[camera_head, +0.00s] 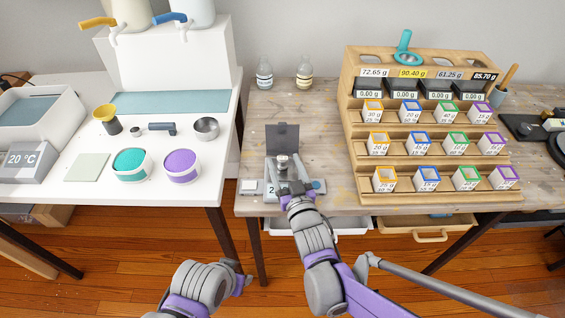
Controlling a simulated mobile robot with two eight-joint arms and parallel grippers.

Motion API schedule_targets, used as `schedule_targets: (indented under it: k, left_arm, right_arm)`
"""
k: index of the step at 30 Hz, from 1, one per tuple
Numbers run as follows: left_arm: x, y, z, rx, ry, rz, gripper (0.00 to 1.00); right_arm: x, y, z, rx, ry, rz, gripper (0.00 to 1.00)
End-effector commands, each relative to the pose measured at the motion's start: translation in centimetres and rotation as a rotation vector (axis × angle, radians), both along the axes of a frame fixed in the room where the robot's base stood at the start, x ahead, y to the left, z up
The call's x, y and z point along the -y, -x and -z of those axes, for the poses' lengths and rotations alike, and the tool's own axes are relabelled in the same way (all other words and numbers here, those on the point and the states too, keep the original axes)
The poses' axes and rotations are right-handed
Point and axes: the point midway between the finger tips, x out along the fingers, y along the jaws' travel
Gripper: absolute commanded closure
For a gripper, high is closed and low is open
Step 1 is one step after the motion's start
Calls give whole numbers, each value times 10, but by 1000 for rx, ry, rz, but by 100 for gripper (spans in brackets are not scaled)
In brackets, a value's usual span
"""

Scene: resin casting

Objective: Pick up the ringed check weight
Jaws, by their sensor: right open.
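The check weight (283,161), a small grey metal cylinder with a narrower top, stands upright on the small scale (315,186) on the wooden table. My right gripper (285,184) is open just in front of the weight, over the near part of the scale, and hides part of its display. I cannot tell whether the fingers touch the weight, and its lower part is partly hidden. My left gripper (241,279) is low in the view, in front of the tables and away from the weight; its fingers are too unclear to read.
A dark raised lid (283,136) stands behind the weight. A wooden rack (430,127) with several labelled cups rises to the right. The white table (213,185) on the left holds teal and purple tubs. Two bottles (264,76) stand at the back.

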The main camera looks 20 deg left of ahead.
Motion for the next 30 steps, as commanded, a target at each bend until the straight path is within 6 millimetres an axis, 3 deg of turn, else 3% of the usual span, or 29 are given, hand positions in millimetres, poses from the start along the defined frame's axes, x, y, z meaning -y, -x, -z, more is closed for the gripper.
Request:
schedule_targets:
  k: [5, 17, 26, 30]
  left_arm:
    - [0, 0, 0, 0, 0, 0, 50]
    - [0, 0, 0, 0, 0, 0, 50]
    - [0, 0, -1, 0, 0, 0, 50]
    - [0, 1, -7, 2, 0, 0, 50]
  right_arm:
    - [0, 0, 0, 0, 0, 0, 29]
    - [0, 0, 0, 0, 0, 0, 100]
    - [0, 0, -1, 0, 0, 0, 100]
    - [0, 1, -14, 1, -1, 0, 100]
